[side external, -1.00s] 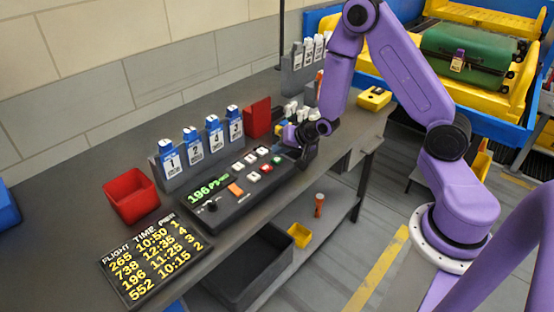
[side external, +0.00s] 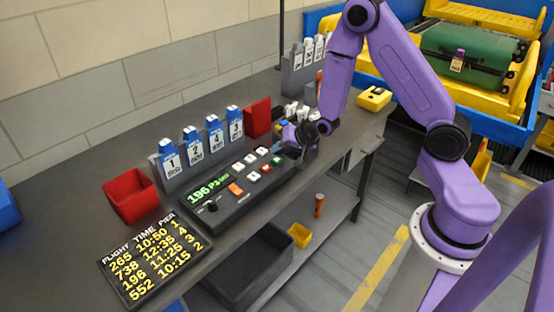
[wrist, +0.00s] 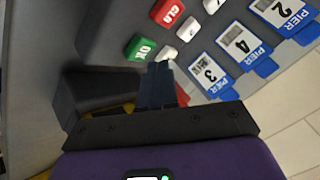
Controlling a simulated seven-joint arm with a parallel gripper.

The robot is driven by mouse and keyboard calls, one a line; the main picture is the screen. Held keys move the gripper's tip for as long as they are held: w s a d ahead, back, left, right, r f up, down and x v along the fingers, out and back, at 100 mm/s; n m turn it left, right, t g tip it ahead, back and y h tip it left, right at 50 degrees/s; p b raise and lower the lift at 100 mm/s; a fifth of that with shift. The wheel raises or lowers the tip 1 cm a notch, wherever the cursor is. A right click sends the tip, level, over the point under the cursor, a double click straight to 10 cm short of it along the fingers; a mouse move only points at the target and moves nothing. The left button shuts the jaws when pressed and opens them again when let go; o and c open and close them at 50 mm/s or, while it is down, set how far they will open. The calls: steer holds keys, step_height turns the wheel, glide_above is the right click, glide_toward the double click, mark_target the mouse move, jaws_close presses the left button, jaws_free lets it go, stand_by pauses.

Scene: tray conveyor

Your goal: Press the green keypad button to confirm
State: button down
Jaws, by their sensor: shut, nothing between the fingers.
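The green button, marked OK (wrist: 141,47), is at the end of the keypad console (side external: 226,211); it also shows in the side view (side external: 277,161). A red CLR button (wrist: 167,12) sits beside it, with several white keys around. My gripper (wrist: 161,70) is shut and empty, its fingertips close to the green button and a little to its lower right in the wrist view. In the side view my gripper (side external: 287,150) is just above the console's far right end. I see no clear contact with the button; the height of the tips is hard to tell.
The console display (side external: 208,189) reads 196 and P3. Blue-topped pier tags (wrist: 209,74) stand in a rack behind the keys. A red bin (side external: 131,196), a red box (side external: 258,117) and a flight board (side external: 150,262) are on the table. A yellow device (side external: 374,98) lies further back.

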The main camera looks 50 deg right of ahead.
mark_target(280, 160)
steer(key=shift+f, duration=0.15)
steer(key=shift+f, duration=0.3)
steer(key=shift+f, duration=0.45)
stand_by(1.0)
steer(key=shift+r, duration=0.9)
steer(key=shift+r, duration=2.5)
